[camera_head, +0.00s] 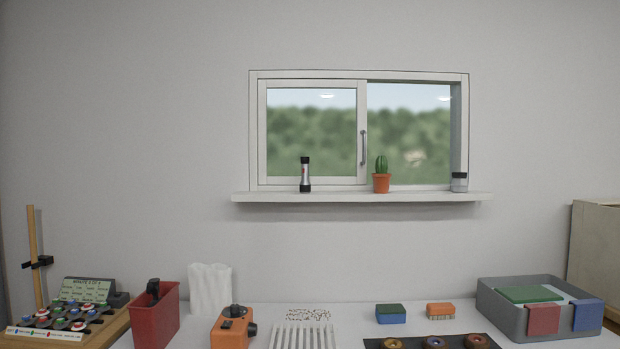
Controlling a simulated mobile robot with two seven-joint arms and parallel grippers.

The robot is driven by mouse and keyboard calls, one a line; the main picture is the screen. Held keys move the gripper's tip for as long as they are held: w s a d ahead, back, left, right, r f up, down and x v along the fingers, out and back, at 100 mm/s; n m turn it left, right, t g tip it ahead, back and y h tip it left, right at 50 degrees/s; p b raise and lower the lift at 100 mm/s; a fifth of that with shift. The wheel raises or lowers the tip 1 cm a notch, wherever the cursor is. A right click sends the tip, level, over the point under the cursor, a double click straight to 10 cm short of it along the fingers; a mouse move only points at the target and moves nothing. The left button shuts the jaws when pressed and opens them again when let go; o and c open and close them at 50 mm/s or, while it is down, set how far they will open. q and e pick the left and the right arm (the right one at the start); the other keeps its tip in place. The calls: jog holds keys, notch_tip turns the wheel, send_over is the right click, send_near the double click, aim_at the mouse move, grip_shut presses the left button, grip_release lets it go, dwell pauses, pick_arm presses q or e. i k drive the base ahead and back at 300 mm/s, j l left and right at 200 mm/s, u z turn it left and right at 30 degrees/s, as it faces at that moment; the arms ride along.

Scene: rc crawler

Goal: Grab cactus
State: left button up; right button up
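A small green cactus (381,166) stands upright in an orange pot (381,184). The pot sits on the white window sill (350,198), near the middle of the window. A black and silver flashlight-like cylinder (305,174) stands on the sill to its left. A short grey jar with a dark lid (459,182) stands to its right. Neither of my grippers shows in the head view.
A white table below holds a red bin (156,314), an orange device (232,328), a white rack (302,336), small blocks (391,313) and a grey crate (525,315) at the right. A button panel (70,318) stands at the left. The sill beside the pot is clear.

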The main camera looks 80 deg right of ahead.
aim_at(381, 180)
jog(key=z, duration=2.95)
jog(key=u, duration=1.4)
jog(key=i+l+u, duration=0.1)
jog(key=l+u, duration=0.15)
jog(key=l, duration=0.65)
